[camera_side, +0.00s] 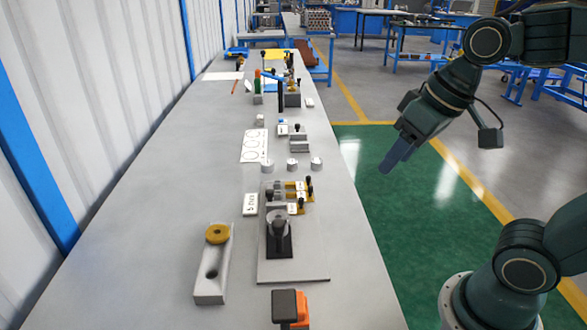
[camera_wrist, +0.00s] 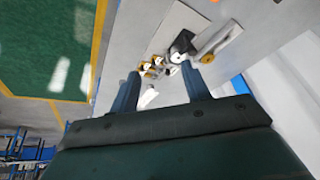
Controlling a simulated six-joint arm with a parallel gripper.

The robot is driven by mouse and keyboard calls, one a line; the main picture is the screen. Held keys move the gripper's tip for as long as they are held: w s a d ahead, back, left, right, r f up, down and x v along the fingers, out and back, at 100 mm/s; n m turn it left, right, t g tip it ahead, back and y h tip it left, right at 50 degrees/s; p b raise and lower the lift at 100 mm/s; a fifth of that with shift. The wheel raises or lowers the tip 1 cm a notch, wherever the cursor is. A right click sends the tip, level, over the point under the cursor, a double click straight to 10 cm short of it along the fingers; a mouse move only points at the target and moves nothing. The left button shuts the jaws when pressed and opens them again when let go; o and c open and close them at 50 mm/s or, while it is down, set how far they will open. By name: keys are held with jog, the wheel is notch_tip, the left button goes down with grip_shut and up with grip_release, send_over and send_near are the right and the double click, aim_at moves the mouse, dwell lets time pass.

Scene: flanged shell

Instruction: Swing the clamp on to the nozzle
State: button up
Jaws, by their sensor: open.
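The fixture plate (camera_side: 292,275) lies on the bench. On it stands a grey round flanged part (camera_side: 278,216) with a black piece (camera_side: 278,246) on its front side. Behind it are small yellow-based clamps (camera_side: 300,187) with black knobs, beside grey blocks. Which part is the nozzle, and whether a clamp rests on it, is too small to tell. In the wrist view the black piece (camera_wrist: 183,41) and the yellow clamps (camera_wrist: 152,69) show beyond my fingers. My gripper (camera_side: 386,170) is open and empty, up in the air to the right of the bench; it also shows in the wrist view (camera_wrist: 161,70).
A grey block with a hole (camera_side: 210,285) and a yellow ring (camera_side: 217,234) on it lies left of the plate. An orange and black item (camera_side: 290,308) is at the front. Small grey cylinders (camera_side: 292,164) and a printed sheet (camera_side: 254,146) lie behind. The bench's left side is clear.

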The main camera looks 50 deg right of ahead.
jog(key=w+a+n+g, duration=0.15)
jog(key=w+a, duration=0.25)
jog(key=w, duration=0.7)
jog(key=g, duration=0.3)
send_over(278, 222)
jog(key=shift+n, duration=0.45)
notch_tip(278, 222, down, 6)
jog(key=shift+r, duration=0.1)
notch_tip(278, 222, down, 14)
jog(key=shift+c, duration=0.5)
jog(key=c, duration=0.9)
